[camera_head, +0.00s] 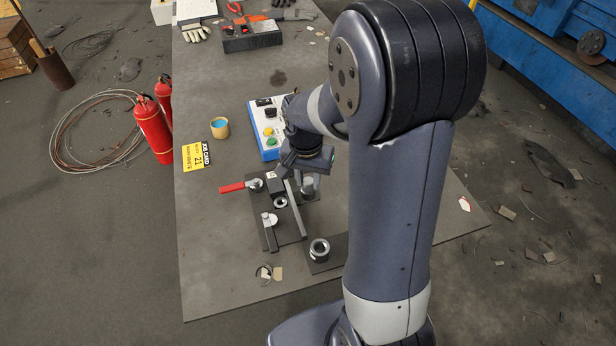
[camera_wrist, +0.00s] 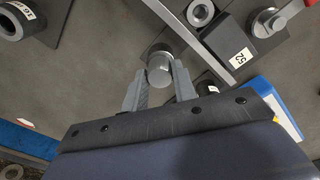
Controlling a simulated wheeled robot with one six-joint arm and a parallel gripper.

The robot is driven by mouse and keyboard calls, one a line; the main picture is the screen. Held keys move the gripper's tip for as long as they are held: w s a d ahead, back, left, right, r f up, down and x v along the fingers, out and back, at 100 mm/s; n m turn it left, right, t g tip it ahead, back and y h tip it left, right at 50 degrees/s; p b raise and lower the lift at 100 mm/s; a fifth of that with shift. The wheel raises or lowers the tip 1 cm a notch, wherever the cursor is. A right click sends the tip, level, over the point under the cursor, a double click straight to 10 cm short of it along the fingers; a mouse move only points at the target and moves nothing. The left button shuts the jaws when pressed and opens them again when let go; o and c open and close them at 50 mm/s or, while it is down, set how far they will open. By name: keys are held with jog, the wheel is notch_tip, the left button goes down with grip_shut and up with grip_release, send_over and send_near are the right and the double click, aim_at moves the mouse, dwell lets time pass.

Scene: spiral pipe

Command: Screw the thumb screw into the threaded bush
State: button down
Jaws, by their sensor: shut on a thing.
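My gripper (camera_wrist: 160,85) is shut on a grey cylindrical knob, which I take to be the thumb screw (camera_wrist: 160,68). The knob shows between the two fingers in the wrist view. In the head view, the knob (camera_head: 308,186) is at the right side of the dark fixture plate, below my gripper (camera_head: 304,172). A round collar with an open bore (camera_head: 320,248) stands on a small plate nearer the front. I cannot tell which round part is the threaded bush.
A cup (camera_head: 220,128) and yellow card (camera_head: 196,156) lie left. The front-left tabletop is mostly clear.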

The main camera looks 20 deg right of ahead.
jog(key=m, duration=0.6)
jog(key=shift+m, duration=0.3)
jog(key=m, duration=0.6)
jog(key=shift+m+g, duration=0.3)
jog(key=shift+m, duration=0.1)
jog(key=m, duration=0.5)
jog(key=shift+m, duration=0.3)
jog(key=m, duration=0.5)
jog(key=shift+f+y, duration=0.1)
jog(key=shift+y, duration=0.2)
jog(key=c, duration=1.4)
grip_release()
jog(key=shift+o, duration=0.2)
